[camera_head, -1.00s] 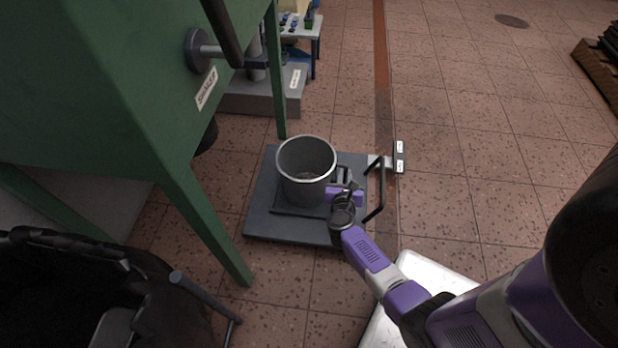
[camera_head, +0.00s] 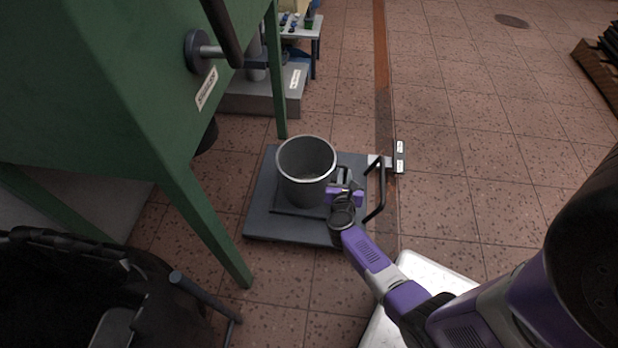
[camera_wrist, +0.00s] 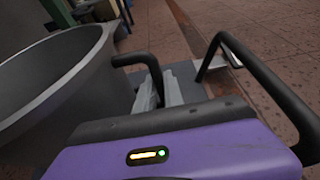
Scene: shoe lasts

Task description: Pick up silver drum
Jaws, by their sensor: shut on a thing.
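The silver drum (camera_head: 303,190) is an open-topped grey metal bucket shape, upright over the dark platform of a floor scale (camera_head: 262,218). My gripper (camera_head: 338,178) is at the drum's right side in the head view, shut on it. In the wrist view the drum (camera_wrist: 75,95) fills the left, with its rim and dark inside showing. My gripper's fingers (camera_wrist: 158,92) meet next to a dark curved handle (camera_wrist: 140,60) on the drum's side. The exact contact is partly hidden. I cannot tell whether the drum's base touches the platform.
The scale's black handle (camera_head: 380,190) and its display post (camera_head: 399,157) stand close on the right. A green machine (camera_head: 100,110) with legs rises on the left. A black bin (camera_head: 60,290) is at the lower left.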

